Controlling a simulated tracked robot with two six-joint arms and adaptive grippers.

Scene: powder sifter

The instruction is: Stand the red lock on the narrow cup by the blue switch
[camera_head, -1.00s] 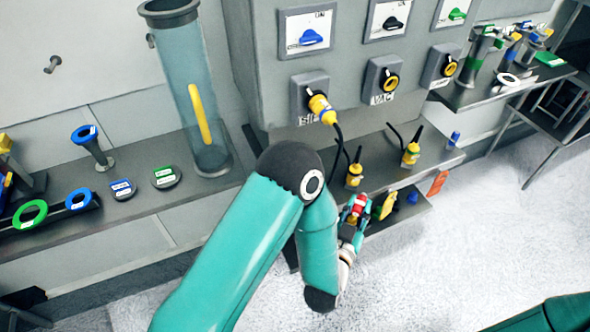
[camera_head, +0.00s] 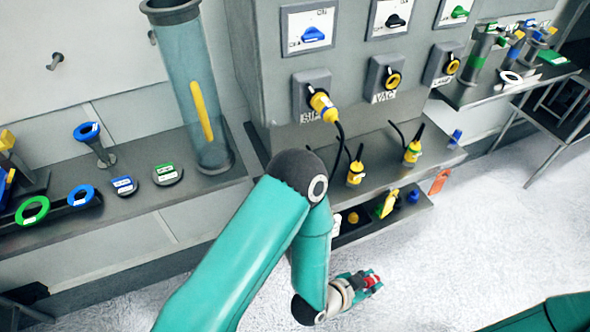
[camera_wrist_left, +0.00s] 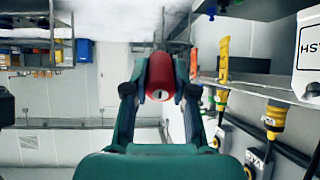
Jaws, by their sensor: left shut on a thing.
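My left gripper (camera_head: 372,283) is shut on the red lock (camera_wrist_left: 160,77), which sits between the two fingers in the left wrist view. In the head view the lock shows as a small bit of red at the fingertips, over the open floor in front of the lower shelf. The blue switch (camera_head: 313,34) is on the left of the grey cabinet's front. I cannot make out a narrow cup by it. My right gripper is out of view; only part of my right arm shows at the lower right.
A yellow plug (camera_head: 323,106) with a black cable sits below the blue switch. Yellow connectors (camera_head: 355,174) stand on the ledge. The lower shelf (camera_head: 407,218) holds a yellow tag and a blue piece. A clear tube (camera_head: 201,90) stands left of the cabinet.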

